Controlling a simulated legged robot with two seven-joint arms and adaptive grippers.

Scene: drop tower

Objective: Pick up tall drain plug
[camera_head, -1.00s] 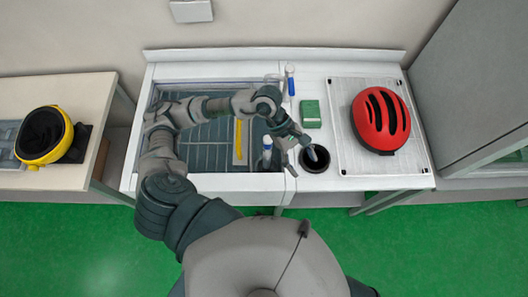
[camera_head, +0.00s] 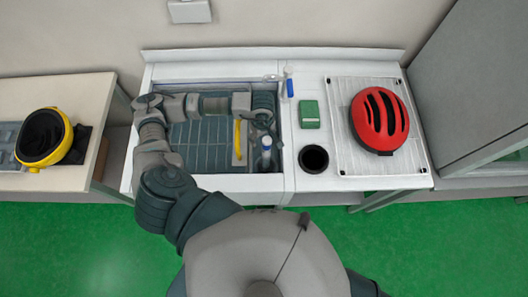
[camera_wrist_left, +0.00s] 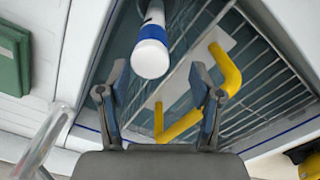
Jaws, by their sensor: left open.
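A white upright cylinder with a blue band, which looks like the tall drain plug (camera_head: 266,152), stands in the sink basin near its right front corner. In the left wrist view the plug (camera_wrist_left: 152,50) shows its white round end beyond the fingers, near the top middle. My left gripper (camera_wrist_left: 158,88) is open and empty, with its fingers spread on either side below the plug and not touching it. In the head view my left gripper (camera_head: 264,128) is over the right side of the basin, just behind the plug. My right gripper is not in view.
A yellow handle (camera_head: 238,138) on a pale plate lies left of the plug, close to my fingers in the wrist view. A white counter (camera_head: 300,183) right of the basin holds a green block (camera_head: 309,114), a dark round opening (camera_head: 313,159) and a red helmet (camera_head: 380,120).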

